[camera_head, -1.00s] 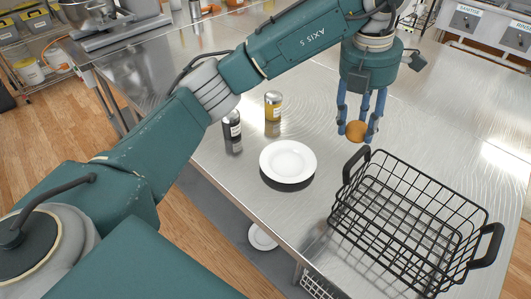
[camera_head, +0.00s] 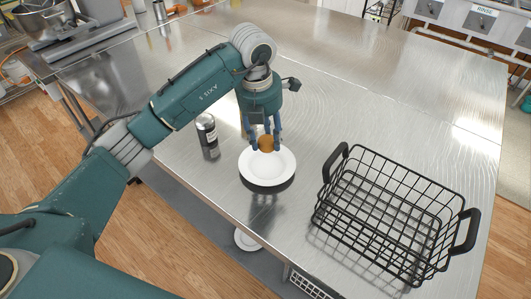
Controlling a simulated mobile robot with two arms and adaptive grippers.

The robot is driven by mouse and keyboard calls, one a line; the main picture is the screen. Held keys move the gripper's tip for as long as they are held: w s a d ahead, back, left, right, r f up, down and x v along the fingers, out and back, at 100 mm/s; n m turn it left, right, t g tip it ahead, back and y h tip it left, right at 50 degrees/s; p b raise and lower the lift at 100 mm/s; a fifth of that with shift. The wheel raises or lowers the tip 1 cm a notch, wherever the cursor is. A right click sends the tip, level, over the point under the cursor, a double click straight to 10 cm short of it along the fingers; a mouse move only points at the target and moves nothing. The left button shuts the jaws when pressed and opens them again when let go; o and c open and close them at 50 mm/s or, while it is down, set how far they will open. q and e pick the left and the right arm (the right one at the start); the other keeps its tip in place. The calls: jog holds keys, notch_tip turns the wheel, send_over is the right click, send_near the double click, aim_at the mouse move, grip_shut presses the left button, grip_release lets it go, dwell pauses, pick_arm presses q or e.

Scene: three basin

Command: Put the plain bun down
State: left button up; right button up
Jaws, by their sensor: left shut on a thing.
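The plain bun (camera_head: 266,144) is a small round orange-brown thing. My left gripper (camera_head: 266,147) comes down from above with its blue fingers shut on the bun. The bun is over the far part of the round white plate (camera_head: 268,178) on the steel table. I cannot tell whether the bun touches the plate. My right gripper is not in view.
A black wire basket (camera_head: 385,215) with two handles stands on the table to the right of the plate. A dark shaker (camera_head: 207,131) stands left of the plate. The table (camera_head: 400,110) behind the basket is clear.

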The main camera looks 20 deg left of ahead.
aim_at(266, 147)
pick_arm(q)
notch_tip(266, 147, down, 4)
jog(key=shift+r+p, duration=0.1)
jog(key=shift+p, duration=0.25)
notch_tip(266, 147, down, 4)
jog(key=shift+r+p, duration=0.2)
jog(key=shift+p, duration=0.35)
jog(key=shift+f, duration=0.2)
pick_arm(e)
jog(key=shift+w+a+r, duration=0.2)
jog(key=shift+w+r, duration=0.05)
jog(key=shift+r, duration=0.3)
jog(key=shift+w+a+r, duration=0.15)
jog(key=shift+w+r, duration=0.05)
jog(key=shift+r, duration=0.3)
pick_arm(q)
jog(key=shift+f, duration=0.1)
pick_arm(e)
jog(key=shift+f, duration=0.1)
pick_arm(q)
jog(key=o, duration=1.2)
jog(key=shift+c, duration=0.2)
